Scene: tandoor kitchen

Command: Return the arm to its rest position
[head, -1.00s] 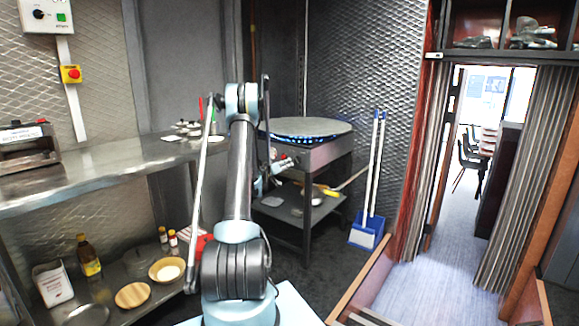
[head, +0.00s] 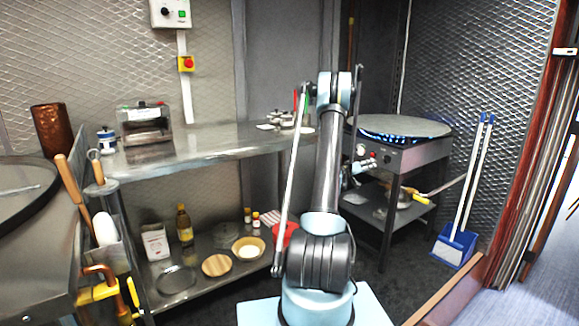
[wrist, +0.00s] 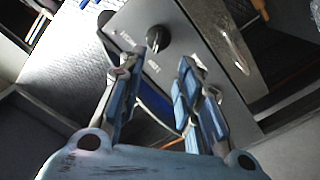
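My arm stands upright in the middle of the head view, folded at a high elbow. My gripper (head: 358,182) hangs on its far side, in front of the griddle stand, and is partly hidden by the arm. In the wrist view my gripper (wrist: 158,75) shows two blue-padded fingers held apart with nothing between them. Beyond the fingers is a grey panel with a black knob (wrist: 158,40) and a metal handle (wrist: 236,50). I cannot tell from the wrist view how far the fingers are from that panel.
A round griddle (head: 405,127) on a metal stand is behind the arm. A steel counter (head: 190,153) with a lower shelf (head: 190,293) of bottles and plates stands left. A round hot plate (head: 25,200) is at far left. A blue dustpan (head: 453,247) leans at right. Floor shows between.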

